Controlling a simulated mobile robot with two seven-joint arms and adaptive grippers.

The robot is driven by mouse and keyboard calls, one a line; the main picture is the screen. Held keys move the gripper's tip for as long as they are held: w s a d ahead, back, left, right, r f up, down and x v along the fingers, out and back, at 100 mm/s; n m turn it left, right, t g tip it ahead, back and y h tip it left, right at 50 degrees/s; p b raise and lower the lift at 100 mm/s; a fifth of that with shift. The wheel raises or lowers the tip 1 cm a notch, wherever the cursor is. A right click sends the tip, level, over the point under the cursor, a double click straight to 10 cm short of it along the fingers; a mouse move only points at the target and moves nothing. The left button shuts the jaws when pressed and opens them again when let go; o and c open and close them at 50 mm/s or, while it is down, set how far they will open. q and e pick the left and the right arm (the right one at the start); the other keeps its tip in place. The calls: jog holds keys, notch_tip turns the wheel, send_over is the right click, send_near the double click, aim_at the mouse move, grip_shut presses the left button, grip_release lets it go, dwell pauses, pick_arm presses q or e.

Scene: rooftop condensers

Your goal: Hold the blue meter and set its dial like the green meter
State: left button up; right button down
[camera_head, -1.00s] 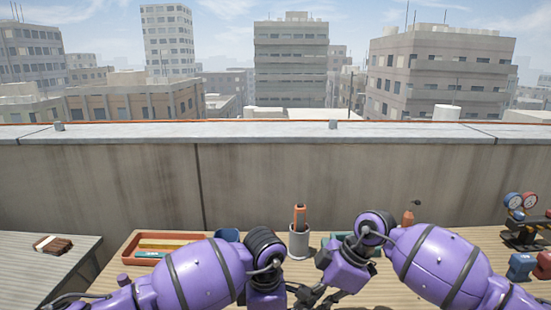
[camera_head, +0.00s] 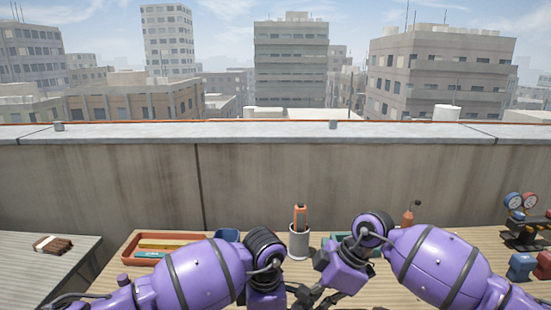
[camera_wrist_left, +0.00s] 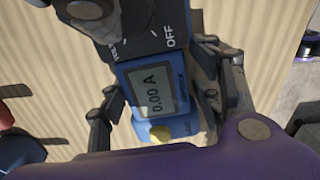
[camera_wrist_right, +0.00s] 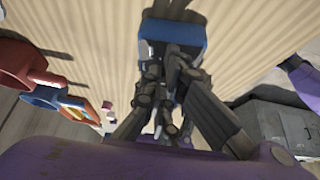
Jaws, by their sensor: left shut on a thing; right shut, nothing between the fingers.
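The blue meter (camera_wrist_left: 190,125) is between the fingers of my left gripper (camera_wrist_left: 160,92), which is shut on it. Its screen (camera_wrist_left: 154,92) reads 0.00 A, and its black face (camera_wrist_left: 150,35) shows OFF. Dark rounded parts cover the upper left of that face, so the dial's setting cannot be read. My right gripper (camera_wrist_right: 165,100) is shut and empty, close to a blue end of the meter (camera_wrist_right: 172,30). In the head view my arms hide the meter. A green thing (camera_head: 343,237) is partly hidden behind my right wrist; I cannot tell if it is the green meter.
An orange-handled tool stands in a grey cup (camera_head: 299,242) at the middle. A terracotta tray (camera_head: 130,248) and a blue container (camera_head: 228,235) are on the left. A gauge set (camera_head: 522,225) and blue block (camera_head: 521,266) are on the right. A concrete wall (camera_head: 300,185) closes the back.

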jog(key=shift+s+d, duration=0.1)
jog(key=shift+s, duration=0.4)
jog(key=shift+s, duration=0.3)
dwell(0.4)
